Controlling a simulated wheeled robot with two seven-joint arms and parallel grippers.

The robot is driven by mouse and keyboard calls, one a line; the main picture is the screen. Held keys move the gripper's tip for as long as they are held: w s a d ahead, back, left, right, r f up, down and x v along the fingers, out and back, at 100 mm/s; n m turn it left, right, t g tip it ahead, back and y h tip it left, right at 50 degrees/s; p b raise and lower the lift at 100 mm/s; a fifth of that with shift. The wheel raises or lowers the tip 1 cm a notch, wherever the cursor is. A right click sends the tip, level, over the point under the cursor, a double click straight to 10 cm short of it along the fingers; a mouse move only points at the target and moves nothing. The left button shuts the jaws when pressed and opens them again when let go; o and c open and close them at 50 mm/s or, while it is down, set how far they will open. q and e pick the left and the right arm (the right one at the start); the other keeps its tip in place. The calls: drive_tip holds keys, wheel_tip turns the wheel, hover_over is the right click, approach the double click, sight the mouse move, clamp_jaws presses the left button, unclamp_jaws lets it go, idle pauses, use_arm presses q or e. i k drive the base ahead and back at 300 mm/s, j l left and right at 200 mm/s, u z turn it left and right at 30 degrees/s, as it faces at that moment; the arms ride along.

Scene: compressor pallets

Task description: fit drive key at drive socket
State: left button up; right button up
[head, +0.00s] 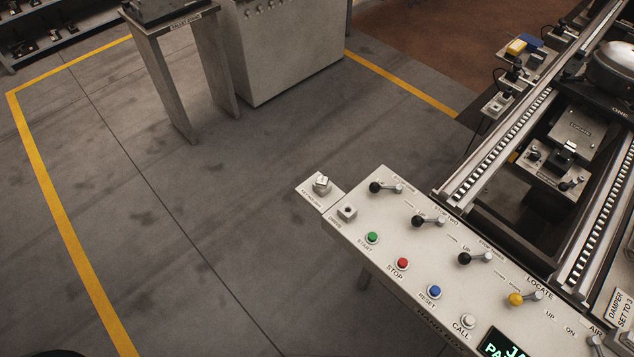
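A small metal piece that looks like the drive key (322,184) sits on a light side plate (313,194) at the far left end of the control panel. The plate's lettering is too small to read surely. No key shows in the socket. Neither of my grippers is in view.
The panel (440,240) carries green (372,237), red (403,262), blue (435,291) and white buttons, several levers and a lit display (500,343). A roller conveyor (515,115) with machinery stands at right. Open floor (200,220) lies left. A cabinet (285,40) stands behind.

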sight(322, 181)
drive_tip(key=i+j, duration=0.15)
drive_tip(key=j, duration=0.2)
drive_tip(key=i+j, duration=0.2)
drive_tip(key=j, duration=0.2)
drive_tip(key=i+j, duration=0.15)
drive_tip(key=j, duration=0.2)
drive_tip(key=i+j, duration=0.15)
drive_tip(key=j, duration=0.2)
drive_tip(key=i+j, duration=0.2)
drive_tip(key=j, duration=0.2)
drive_tip(key=z, duration=1.5)
